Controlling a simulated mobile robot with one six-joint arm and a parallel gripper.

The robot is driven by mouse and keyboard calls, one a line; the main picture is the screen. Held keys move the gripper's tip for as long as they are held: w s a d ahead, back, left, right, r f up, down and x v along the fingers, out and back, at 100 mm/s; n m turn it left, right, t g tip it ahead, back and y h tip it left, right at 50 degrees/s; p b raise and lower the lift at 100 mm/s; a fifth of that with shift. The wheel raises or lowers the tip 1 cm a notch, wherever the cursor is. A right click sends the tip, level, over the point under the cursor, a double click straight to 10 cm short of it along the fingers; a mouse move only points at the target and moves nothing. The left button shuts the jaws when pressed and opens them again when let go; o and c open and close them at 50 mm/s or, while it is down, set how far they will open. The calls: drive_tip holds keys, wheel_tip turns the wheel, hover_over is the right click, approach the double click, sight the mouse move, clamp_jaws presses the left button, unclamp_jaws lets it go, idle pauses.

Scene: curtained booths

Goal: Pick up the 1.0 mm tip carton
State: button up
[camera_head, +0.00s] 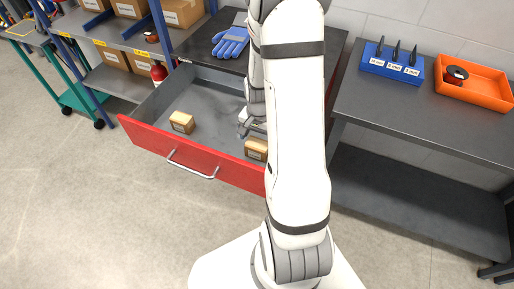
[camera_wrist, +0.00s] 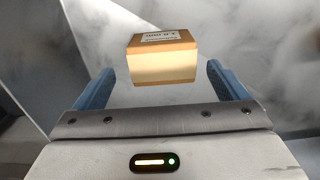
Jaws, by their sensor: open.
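Two small tan cartons lie in the open drawer with a red front (camera_head: 222,167). The left carton (camera_head: 181,122) is in full view; the right carton (camera_head: 257,149) is partly covered by my arm. Their labels are too small to read in the head view. My gripper (camera_head: 244,129) is above the drawer floor, close to the right carton. In the wrist view, my gripper (camera_wrist: 160,76) is open, with blue fingers on either side. One carton (camera_wrist: 162,62) with a white label sits centred ahead, between the finger lines and apart from them. The label is upside down and blurred, perhaps 1.0 mm.
Blue gloves (camera_head: 231,41) lie on the dark cabinet top above the drawer. A blue holder (camera_head: 392,64) and an orange tray (camera_head: 473,84) stand on the bench at right. Shelves with boxes (camera_head: 183,12) stand at left. The drawer walls surround the gripper; the floor in front is clear.

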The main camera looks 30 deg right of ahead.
sight(257, 144)
drive_tip(key=f, duration=0.5)
drive_tip(key=shift+a, duration=0.2)
drive_tip(key=c, duration=1.2)
drive_tip(key=shift+r, duration=0.15)
